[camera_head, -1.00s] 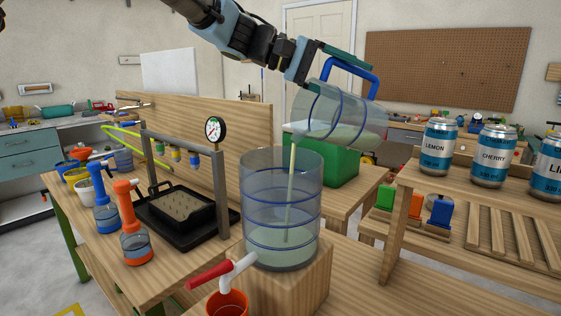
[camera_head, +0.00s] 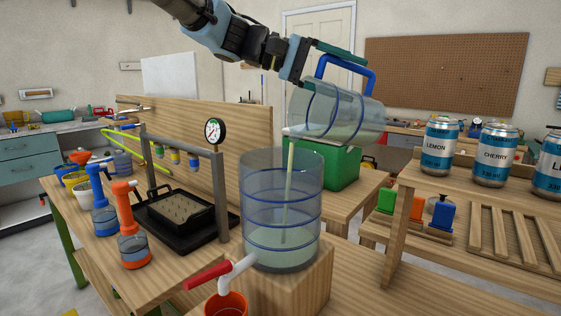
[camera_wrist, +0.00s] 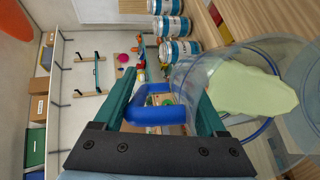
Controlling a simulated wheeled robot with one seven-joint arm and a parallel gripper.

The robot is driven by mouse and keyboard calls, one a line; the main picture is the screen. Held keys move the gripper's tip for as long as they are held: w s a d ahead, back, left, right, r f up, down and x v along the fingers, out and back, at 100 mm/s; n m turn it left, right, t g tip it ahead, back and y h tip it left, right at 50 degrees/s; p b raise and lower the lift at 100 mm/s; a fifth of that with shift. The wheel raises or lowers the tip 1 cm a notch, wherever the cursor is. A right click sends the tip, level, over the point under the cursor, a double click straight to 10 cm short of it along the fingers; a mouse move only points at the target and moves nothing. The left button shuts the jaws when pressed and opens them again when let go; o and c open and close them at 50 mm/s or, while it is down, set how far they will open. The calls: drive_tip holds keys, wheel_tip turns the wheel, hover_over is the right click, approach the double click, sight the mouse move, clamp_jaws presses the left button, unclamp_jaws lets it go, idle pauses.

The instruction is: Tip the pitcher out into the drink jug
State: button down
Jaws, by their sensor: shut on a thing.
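The pitcher (camera_head: 350,110) is clear with blue rings and a blue handle (camera_head: 345,70). It is tilted nearly on its side above the drink jug, its mouth to the left. Pale green liquid lies in it, also seen in the wrist view (camera_wrist: 255,90). A thin pale stream (camera_head: 289,185) runs from its lip down into the drink jug. The drink jug (camera_head: 282,205) is a large clear cylinder with blue rings, upright on a wooden block, with some pale liquid at its bottom. My gripper (camera_wrist: 160,105) is shut on the pitcher's blue handle.
A white tap with a red lever (camera_head: 225,275) sticks out from the jug above an orange cup (camera_head: 226,304). A green box (camera_head: 330,165) stands behind. Cans (camera_head: 441,146) stand on the right shelf.

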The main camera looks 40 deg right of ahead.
sight(327, 83)
drive_tip(key=shift+w+a+r+g+h+b, duration=0.25)
drive_tip(key=shift+a+b, duration=0.35)
drive_tip(key=shift+b, duration=0.35)
drive_tip(key=shift+w+a+r+g+h+b, duration=0.1)
drive_tip(key=shift+a+r+h+b, duration=0.2)
drive_tip(key=shift+a+b, duration=0.45)
idle(0.6)
drive_tip(key=shift+w+a+r+m+g+h+b, duration=0.3)
drive_tip(key=shift+a+h+b, duration=0.2)
drive_tip(key=shift+b, duration=1.45)
